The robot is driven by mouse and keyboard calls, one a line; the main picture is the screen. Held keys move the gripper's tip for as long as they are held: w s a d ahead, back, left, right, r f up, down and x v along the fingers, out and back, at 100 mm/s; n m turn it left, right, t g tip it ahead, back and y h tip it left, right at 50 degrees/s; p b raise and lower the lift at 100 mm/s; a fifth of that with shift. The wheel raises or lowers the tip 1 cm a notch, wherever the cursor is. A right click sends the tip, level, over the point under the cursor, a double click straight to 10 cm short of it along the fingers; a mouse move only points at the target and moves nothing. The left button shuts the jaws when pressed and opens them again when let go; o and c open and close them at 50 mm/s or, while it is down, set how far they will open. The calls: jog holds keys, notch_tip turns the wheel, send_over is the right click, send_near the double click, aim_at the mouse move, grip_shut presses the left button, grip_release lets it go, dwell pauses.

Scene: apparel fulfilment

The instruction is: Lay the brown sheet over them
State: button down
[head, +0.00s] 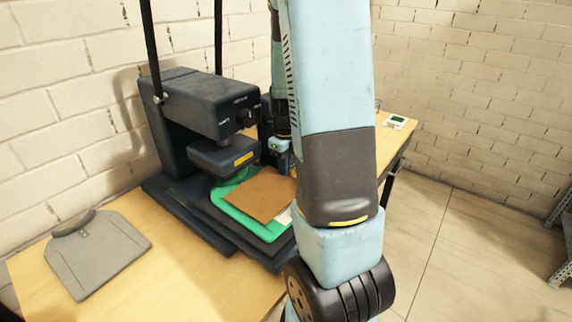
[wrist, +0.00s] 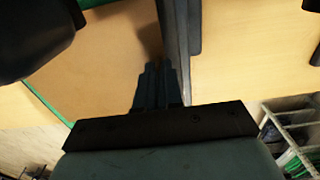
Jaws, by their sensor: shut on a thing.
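The brown sheet (head: 262,194) lies flat over most of the green garment (head: 232,187) on the lower plate of the dark press. Green shows along its edges, and a small white patch (head: 284,216) shows at its front right. In the wrist view the sheet (wrist: 95,65) fills the left half. My gripper (wrist: 157,68) is shut on the sheet near its edge, its fingers close together. In the head view my gripper (head: 281,150) is partly hidden, at the sheet's far side. What lies under the sheet is hidden.
The press's upper head (head: 225,155) overhangs the back left of the sheet, close to my gripper. A grey folded garment (head: 97,252) lies on the wooden table (head: 165,285) at left. A shelf (wrist: 300,118) stands beyond.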

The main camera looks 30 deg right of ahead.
jog(key=c, duration=1.2)
grip_release()
jog(key=shift+r, duration=0.1)
